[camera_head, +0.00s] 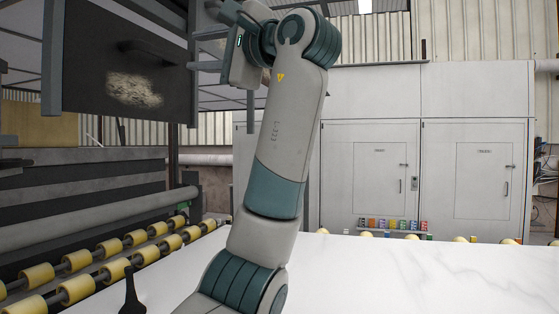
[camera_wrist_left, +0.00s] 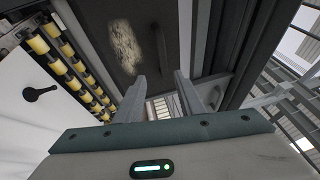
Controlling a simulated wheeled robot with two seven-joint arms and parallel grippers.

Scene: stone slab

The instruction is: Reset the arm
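My left arm is raised high over the white stone slab (camera_head: 420,278) in the head view. My left gripper (camera_head: 222,12) is at the top, beside a dark hanging panel (camera_head: 100,65). In the left wrist view the two fingers of the left gripper (camera_wrist_left: 159,78) stand apart with an empty gap between them. The gripper is well above the slab and touches nothing that I can see. My right arm and right gripper are not in view.
A black handled object (camera_head: 132,296) lies on the slab at the near left; it also shows in the wrist view (camera_wrist_left: 40,93). Yellow rollers (camera_head: 110,248) line the slab's left side. White cabinets (camera_head: 485,175) stand behind. The slab's right part is clear.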

